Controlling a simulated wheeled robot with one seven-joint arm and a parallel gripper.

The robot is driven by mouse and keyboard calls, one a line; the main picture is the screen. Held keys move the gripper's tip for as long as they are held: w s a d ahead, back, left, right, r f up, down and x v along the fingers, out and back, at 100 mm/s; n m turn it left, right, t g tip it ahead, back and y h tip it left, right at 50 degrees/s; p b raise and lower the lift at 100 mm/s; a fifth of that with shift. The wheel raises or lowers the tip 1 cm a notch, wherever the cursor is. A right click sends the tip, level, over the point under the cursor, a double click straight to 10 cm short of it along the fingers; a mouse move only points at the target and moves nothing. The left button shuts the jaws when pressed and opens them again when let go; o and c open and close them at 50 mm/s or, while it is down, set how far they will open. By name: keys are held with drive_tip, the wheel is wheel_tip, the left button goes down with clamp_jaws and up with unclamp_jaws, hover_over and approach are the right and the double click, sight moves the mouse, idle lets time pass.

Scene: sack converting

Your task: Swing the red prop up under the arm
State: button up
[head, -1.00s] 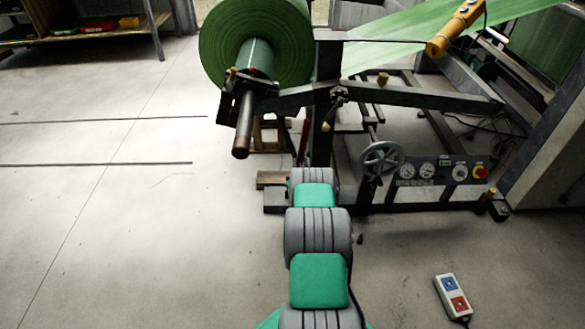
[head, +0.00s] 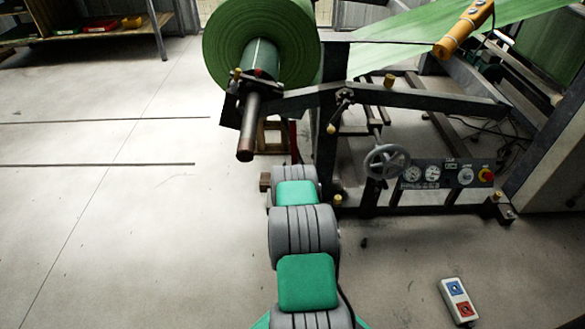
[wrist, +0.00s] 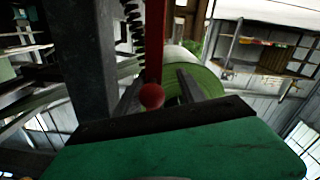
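The red prop (wrist: 155,45) hangs in the upper middle of the wrist view as a narrow red bar with a round red knob (wrist: 152,96) at its near end. In the head view a thin red strip of it (head: 292,135) shows below the dark steel arm (head: 400,95), which carries the green roll (head: 303,45). My gripper (wrist: 160,93) has its two dark fingers spread apart, with the knob showing between them. I cannot tell how far the knob is from the fingers. In the head view my own arm hides the gripper.
A handwheel (head: 386,161) and a gauge panel (head: 445,174) stand right of my arm. A wooden stand (head: 272,135) is behind the prop. A yellow hanging pendant (head: 464,28) is at upper right. A grey control box (head: 458,301) lies on the floor. The floor at left is clear.

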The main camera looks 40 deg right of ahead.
drive_tip(key=shift+s+d, duration=0.1)
drive_tip(key=shift+s, duration=0.1)
drive_tip(key=p+v, duration=0.2)
drive_tip(key=v, duration=0.5)
drive_tip(key=shift+a, duration=0.25)
drive_tip(key=shift+s, duration=0.15)
